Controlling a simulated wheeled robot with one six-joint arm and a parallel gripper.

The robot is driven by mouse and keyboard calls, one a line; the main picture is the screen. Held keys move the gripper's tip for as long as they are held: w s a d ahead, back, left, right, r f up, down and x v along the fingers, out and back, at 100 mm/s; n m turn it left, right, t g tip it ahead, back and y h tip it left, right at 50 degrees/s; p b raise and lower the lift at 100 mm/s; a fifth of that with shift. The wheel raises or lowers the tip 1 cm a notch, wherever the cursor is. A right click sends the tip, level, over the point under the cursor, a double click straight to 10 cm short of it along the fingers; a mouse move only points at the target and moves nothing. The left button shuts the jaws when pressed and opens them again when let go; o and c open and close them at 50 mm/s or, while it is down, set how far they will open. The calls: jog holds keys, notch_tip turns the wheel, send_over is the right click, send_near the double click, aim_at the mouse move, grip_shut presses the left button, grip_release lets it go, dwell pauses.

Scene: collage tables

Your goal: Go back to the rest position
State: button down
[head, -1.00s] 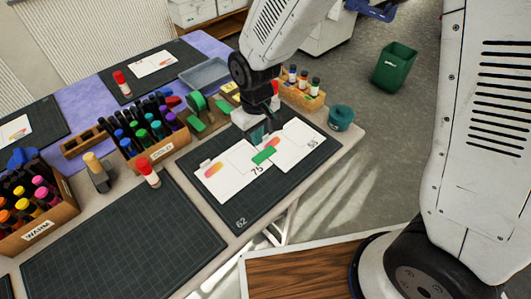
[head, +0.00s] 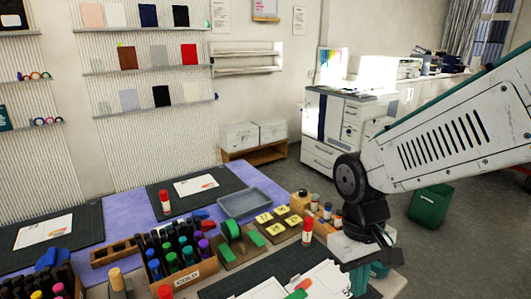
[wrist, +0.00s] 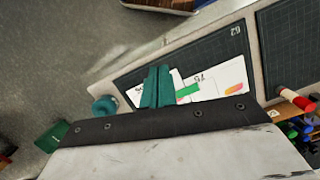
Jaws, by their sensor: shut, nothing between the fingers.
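My gripper (head: 358,280) hangs over the right end of the front table in the head view, its teal fingers partly cut by other parts and the cards. In the wrist view its two teal fingers (wrist: 157,87) lie side by side, shut and empty. They show in front of the dark cutting mat (wrist: 205,53) and white cards (wrist: 232,78), apart from them as far as I can tell. A green strip (wrist: 188,92) lies across the cards.
A teal cup (wrist: 105,105) stands near the table's edge. A red-capped glue stick (head: 307,232), a marker box (head: 195,272) and a grey tray (head: 245,203) stand left of my gripper. A green bin (head: 430,207) is on the floor at right.

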jog(key=s+d+r+m+t, duration=0.3)
jog(key=s+d+r+m, duration=0.1)
jog(key=s+d+r, duration=0.5)
jog(key=shift+d+r+y, duration=0.25)
jog(key=shift+r+y, duration=0.15)
jog(key=shift+r, duration=0.25)
